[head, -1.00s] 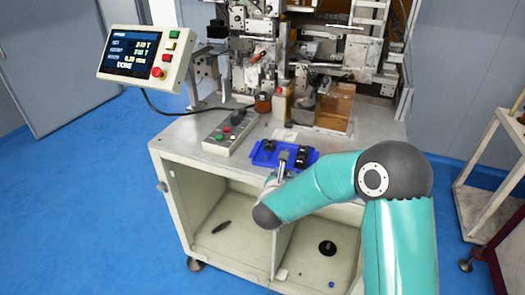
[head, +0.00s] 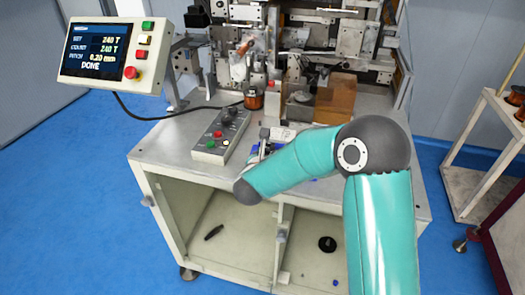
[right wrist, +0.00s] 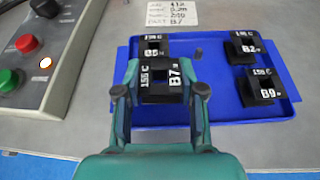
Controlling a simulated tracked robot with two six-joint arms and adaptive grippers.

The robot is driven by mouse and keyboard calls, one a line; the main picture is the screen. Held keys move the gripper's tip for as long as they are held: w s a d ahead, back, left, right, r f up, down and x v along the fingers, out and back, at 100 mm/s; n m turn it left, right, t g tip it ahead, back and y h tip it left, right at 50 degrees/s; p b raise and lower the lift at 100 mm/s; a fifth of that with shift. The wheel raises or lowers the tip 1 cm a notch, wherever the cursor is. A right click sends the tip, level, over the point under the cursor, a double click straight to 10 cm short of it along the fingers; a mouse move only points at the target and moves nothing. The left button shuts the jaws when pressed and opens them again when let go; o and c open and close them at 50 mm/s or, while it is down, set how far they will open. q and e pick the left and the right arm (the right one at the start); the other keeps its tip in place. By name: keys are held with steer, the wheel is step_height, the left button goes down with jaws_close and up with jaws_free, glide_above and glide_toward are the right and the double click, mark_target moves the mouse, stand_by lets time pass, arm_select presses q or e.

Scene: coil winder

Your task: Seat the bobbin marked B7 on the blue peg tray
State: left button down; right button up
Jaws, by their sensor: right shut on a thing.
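The black bobbin B7 (right wrist: 163,88) is between the two fingertips of my right gripper (right wrist: 162,91), which is shut on it, in the right wrist view. It is over the front left part of the blue peg tray (right wrist: 225,105); I cannot tell whether it touches the tray. In the head view my right gripper (head: 265,146) is small, and the arm hides most of the tray. Other black bobbins on the tray are one behind B7 (right wrist: 153,48), B2 (right wrist: 249,50) and B9 (right wrist: 262,88). A bare grey peg (right wrist: 198,53) stands between the back bobbins. My left gripper is out of view.
A button box (head: 223,136) stands left of the tray. A paper card (right wrist: 152,12) lies behind the tray. The coil winder (head: 300,45) and a brown block (head: 335,98) stand at the back. A screen panel (head: 105,55) is at the upper left, with a wire spool (head: 255,100) by the machine.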

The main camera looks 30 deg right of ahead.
steer(key=shift+w+a+f, duration=0.2)
steer(key=shift+w+a, duration=0.05)
steer(key=shift+w, duration=0.05)
steer(key=shift+s+b, duration=0.15)
steer(key=shift+b, duration=0.5)
stand_by(0.8)
steer(key=shift+f+b, duration=1.05)
steer(key=shift+b, duration=0.5)
